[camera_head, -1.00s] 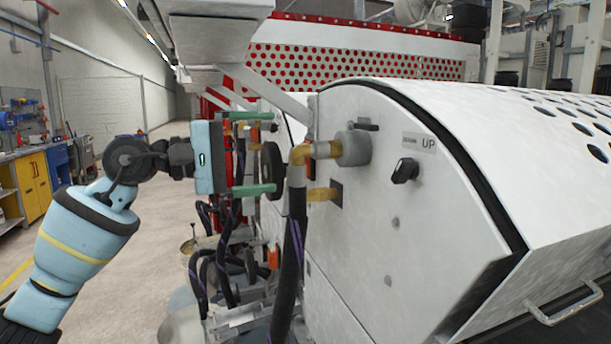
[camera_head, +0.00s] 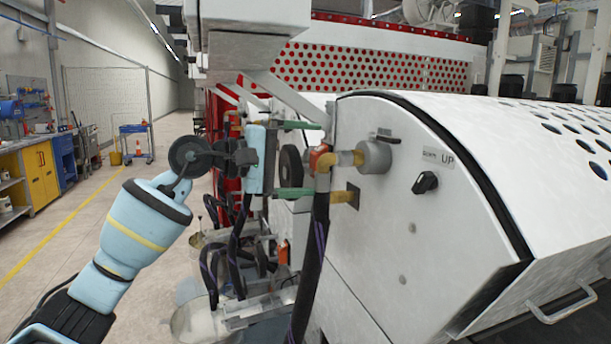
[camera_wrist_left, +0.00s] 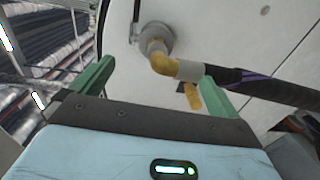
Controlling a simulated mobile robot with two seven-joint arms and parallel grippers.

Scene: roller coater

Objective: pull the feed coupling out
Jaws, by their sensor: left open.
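The feed coupling is a yellow elbow (camera_head: 344,159) on a round grey fitting (camera_head: 374,157) on the white machine's side panel. A dark hose (camera_head: 313,258) hangs from it. In the left wrist view the yellow elbow (camera_wrist_left: 163,62) and its grey collar (camera_wrist_left: 190,71) show between and beyond the green fingers. My left gripper (camera_head: 314,158) is open, with one green finger above the coupling's height and one below. It appears empty, just left of the elbow in the head view. I cannot tell whether the fingers reach around it. My right gripper is not in view.
A second yellow stub (camera_head: 344,197) sits below the coupling. A black knob (camera_head: 425,182) marked UP is to its right, and a handle (camera_head: 561,304) is at lower right. Hoses and buckets crowd the area below my gripper.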

